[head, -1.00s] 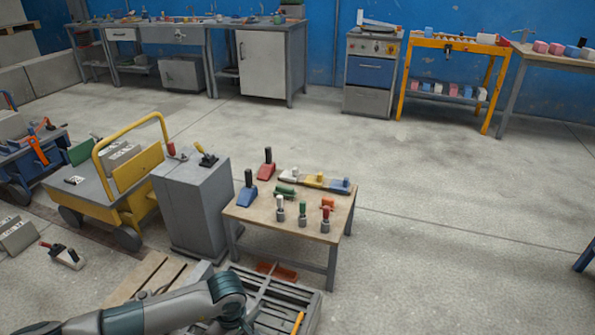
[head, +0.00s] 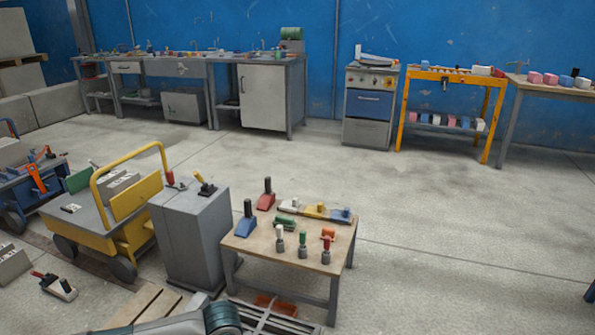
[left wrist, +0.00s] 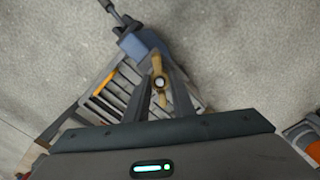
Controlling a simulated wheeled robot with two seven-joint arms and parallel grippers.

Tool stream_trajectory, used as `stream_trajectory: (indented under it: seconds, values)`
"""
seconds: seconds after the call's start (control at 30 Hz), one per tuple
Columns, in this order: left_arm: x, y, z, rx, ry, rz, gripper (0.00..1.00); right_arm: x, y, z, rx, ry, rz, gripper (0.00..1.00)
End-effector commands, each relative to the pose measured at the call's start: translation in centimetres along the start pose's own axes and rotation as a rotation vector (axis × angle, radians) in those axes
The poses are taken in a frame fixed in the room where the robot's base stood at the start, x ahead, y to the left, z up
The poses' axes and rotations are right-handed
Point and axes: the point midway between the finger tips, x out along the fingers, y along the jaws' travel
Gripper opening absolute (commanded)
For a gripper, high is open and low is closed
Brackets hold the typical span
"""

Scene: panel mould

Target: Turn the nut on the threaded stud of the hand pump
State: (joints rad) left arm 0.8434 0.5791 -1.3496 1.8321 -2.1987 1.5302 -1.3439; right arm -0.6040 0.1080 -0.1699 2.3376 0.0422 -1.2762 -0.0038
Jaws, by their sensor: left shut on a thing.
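In the left wrist view, a brass-coloured wing-shaped nut (left wrist: 157,64) sits around a pale round stud end (left wrist: 158,82). My left gripper (left wrist: 160,76) is shut on the nut, with one finger on each side of it. Just beyond is a blue body with a dark lever, which looks like the hand pump (left wrist: 135,42). The stud's thread and the nut's far side are hidden. In the head view only part of my left arm shows at the bottom edge; its gripper is out of frame. My right gripper is in neither view.
A grey slatted frame (left wrist: 98,103) lies under the work in the left wrist view. In the head view a small wooden table (head: 260,238) with several tools stands beside a grey cabinet (head: 190,235) and a yellow cart (head: 130,230). Open floor lies to the right.

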Motion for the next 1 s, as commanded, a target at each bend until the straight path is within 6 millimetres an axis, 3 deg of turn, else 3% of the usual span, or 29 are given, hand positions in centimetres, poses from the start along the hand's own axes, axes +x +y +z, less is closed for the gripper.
stream_trajectory:
  seconds: [0.3,0.77,1.0]
  values:
    - [0.3,0.1,-0.1,0.222,0.002,0.002,0.0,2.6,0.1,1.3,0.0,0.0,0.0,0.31]
    - [0.0,0.0,0.0,0.282,0.0,0.001,0.0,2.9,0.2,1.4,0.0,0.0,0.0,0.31]
    - [0.4,0.1,0.0,0.397,0.003,0.002,0.0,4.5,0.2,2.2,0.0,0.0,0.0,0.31]
